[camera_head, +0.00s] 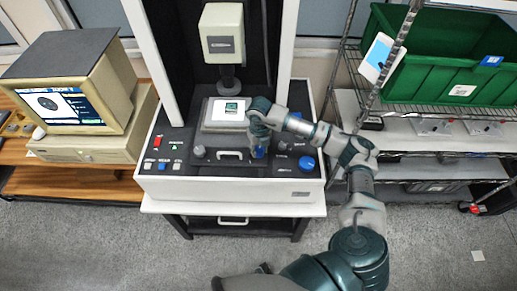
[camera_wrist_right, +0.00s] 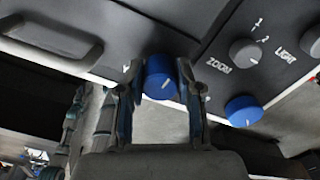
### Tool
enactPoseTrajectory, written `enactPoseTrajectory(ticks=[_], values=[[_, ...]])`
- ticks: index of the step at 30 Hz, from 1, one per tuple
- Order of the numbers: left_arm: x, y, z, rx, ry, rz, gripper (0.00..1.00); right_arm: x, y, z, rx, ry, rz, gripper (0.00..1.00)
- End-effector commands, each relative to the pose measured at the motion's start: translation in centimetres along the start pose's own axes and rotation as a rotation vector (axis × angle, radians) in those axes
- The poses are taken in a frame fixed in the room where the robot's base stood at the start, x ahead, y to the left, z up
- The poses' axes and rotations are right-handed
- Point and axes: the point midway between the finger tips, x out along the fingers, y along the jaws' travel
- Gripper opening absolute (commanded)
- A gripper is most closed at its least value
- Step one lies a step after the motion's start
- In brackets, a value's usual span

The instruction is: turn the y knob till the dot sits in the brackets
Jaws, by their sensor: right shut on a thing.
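The y knob (camera_wrist_right: 160,77) is blue with a pale pointer line and sits between the fingers of my right gripper (camera_wrist_right: 160,95) in the wrist view. A finger lies along each side of it, and the gripper is shut on it. In the head view, my right gripper (camera_head: 260,146) reaches down to the panel's front, and a bit of the blue y knob (camera_head: 260,153) shows below it. The monitor (camera_head: 60,105) at the left shows a dark picture with a pale round shape; the dot and brackets are too small to tell. My left gripper is out of view.
A second blue knob (camera_wrist_right: 243,110) and the grey zoom knob (camera_wrist_right: 245,52) are to the right of my gripper. A metal handle (camera_head: 230,155) lies left of it. The probe column (camera_head: 222,35) stands above the stage (camera_head: 213,115). A wire shelf with a green bin (camera_head: 450,65) is at right.

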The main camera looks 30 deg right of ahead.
Motion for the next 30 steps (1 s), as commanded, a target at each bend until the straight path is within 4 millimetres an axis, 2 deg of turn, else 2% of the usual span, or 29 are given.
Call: enactPoseTrajectory(ticks=[1,9,25,26,28,30], values=[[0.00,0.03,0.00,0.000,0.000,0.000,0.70,0.46,-0.04,-0.36,0.022,0.015,-0.004,0.00],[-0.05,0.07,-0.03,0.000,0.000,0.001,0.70,0.53,0.00,-0.40,0.110,0.016,-0.005,0.00],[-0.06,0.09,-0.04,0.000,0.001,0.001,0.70,0.59,0.03,-0.42,0.129,0.017,-0.005,0.00],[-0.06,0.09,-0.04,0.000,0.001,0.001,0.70,0.58,0.02,-0.41,0.129,0.017,-0.005,0.42],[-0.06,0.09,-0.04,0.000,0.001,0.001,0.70,0.50,0.03,-0.35,0.129,0.015,-0.004,0.60],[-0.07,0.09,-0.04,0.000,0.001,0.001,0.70,0.40,0.03,-0.28,0.129,0.012,-0.003,0.60]])
